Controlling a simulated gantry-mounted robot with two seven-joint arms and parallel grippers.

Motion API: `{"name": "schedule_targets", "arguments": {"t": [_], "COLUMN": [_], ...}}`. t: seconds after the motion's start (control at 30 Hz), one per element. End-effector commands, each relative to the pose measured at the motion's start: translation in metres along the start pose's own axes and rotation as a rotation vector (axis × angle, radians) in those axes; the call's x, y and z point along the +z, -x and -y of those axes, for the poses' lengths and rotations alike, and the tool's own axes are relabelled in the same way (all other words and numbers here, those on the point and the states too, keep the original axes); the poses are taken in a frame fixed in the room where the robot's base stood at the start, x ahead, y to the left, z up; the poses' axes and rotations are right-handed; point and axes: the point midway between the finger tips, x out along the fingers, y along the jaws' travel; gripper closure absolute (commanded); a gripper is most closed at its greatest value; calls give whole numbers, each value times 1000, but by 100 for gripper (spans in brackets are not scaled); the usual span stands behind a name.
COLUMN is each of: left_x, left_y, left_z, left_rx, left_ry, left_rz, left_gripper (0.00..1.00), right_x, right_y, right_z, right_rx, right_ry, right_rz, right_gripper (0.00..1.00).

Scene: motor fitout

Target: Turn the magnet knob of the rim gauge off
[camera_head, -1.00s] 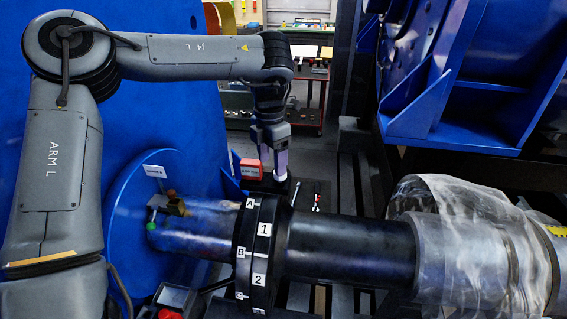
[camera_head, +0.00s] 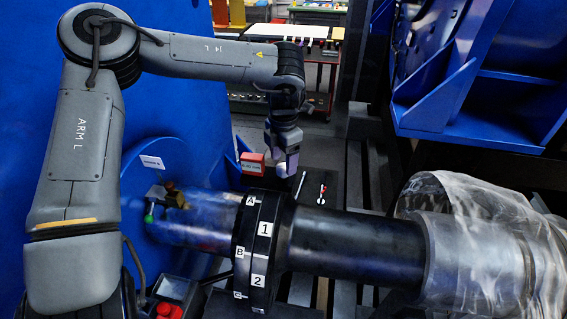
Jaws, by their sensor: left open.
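My left gripper (camera_head: 285,166) points down just behind the top of a black ring (camera_head: 265,236) marked 1, 2 and A, B, C on a dark shaft (camera_head: 355,244). Its fingers are open; a small pale rounded thing shows at their tips, and I cannot tell whether it touches them. A small grey and brass-coloured fixture (camera_head: 172,197) with a green ball end (camera_head: 149,219) sits on the shaft left of the ring. I cannot tell for sure which part is the rim gauge or its magnet knob. My right gripper is not in view.
A red box (camera_head: 252,163) stands behind the shaft, left of my left gripper. A thin pale rod (camera_head: 300,186) and a red-and-white tool (camera_head: 322,190) are right of it. Clear plastic (camera_head: 465,235) wraps the shaft's right part. A red button (camera_head: 167,311) is at front left.

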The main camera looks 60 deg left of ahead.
Motion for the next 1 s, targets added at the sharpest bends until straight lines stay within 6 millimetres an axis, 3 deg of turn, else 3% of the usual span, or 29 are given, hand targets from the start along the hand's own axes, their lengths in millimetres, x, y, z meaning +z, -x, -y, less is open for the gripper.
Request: {"name": "schedule_targets", "arguments": {"t": [0.2, 0.57, 0.93, 1.0], "left_x": [0, 0, 0, 0], "left_y": [-19, -23, -23, -23], "left_z": [0, 0, 0, 0], "left_rx": [-1, 0, 0, 0], "left_ry": [-1, 0, 0, 0], "left_rz": [-2, 0, 0, 0], "left_gripper": [33, 33, 86, 89], "right_x": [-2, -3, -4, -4], "right_y": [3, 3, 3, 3], "right_z": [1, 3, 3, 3], "right_rx": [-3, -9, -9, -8], "right_ry": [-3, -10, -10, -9], "right_rz": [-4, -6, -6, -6], "right_gripper": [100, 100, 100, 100]}}
